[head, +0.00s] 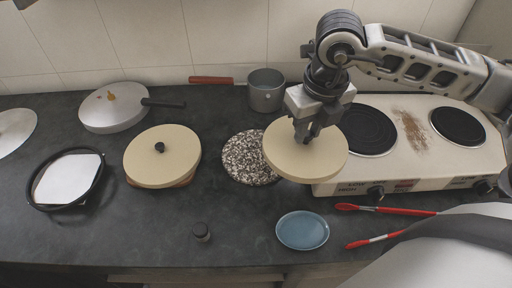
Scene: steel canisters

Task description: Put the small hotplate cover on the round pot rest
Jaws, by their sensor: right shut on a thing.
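My right gripper (304,139) comes in from the upper right and is shut on the small hotplate cover (320,162), a flat cream disc. The fingers hide its knob. The cover is held above the counter, overlapping in view the right part of a round black-and-white speckled disc, which looks like the round pot rest (245,160), and the hotplate unit's left front corner. A similar cream cover (160,165) with a black knob lies at left on a brown round thing that is mostly hidden. My left gripper is not in view.
The two-plate hotplate unit (432,165) stands at right. A saucepan (266,92) and a lidded pan (112,112) stand at the back. A black-rimmed round thing (68,180) is at left.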

